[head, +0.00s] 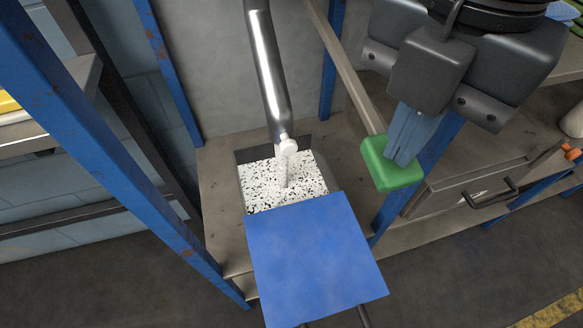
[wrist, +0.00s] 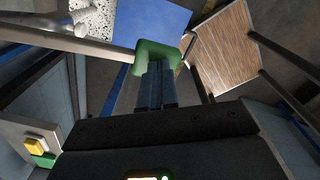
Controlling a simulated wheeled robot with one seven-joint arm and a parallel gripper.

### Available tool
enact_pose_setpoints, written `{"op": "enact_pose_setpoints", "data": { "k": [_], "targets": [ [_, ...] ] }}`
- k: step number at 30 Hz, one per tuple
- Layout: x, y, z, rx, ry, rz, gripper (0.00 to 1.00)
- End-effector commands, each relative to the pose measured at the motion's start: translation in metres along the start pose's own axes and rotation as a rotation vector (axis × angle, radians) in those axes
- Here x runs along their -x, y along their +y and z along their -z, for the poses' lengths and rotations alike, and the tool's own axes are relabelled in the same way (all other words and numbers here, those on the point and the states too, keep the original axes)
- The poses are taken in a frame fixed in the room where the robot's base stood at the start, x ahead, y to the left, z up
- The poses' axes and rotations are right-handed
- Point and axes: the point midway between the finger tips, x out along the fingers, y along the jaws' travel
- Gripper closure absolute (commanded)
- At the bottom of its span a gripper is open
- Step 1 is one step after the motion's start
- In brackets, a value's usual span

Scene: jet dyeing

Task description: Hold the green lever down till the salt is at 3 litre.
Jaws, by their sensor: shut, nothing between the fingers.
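The green lever end (head: 393,166) is a block on a long bar that runs up and back. My gripper (head: 402,158) is shut and empty, its blue-grey fingertips at the top of the green block and seemingly touching it. In the wrist view the fingertips (wrist: 155,76) also meet the green block (wrist: 157,53). White, black-speckled salt (head: 262,186) lies in a sunken box below a steel pipe (head: 268,70) with a white spout (head: 288,147). A pale streak hangs from the spout to the salt. I see no readable litre mark.
A blue panel (head: 312,258) stands in front of the box and covers its near side. Blue frame posts (head: 115,130) flank the place. A drawer with a black handle (head: 490,196) is at the right. A wooden seat (wrist: 228,50) shows in the wrist view.

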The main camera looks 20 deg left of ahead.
Motion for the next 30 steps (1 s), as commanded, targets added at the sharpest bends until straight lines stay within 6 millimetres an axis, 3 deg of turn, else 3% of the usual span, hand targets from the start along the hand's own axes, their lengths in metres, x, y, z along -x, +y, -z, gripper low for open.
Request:
{"op": "enact_pose_setpoints", "data": {
  "k": [14, 30],
  "targets": [
    [0.005, 0.000, 0.000, 0.000, 0.000, 0.000, 1.00],
    [0.077, 0.000, 0.000, 0.000, 0.001, -0.001, 1.00]
  ]
}}
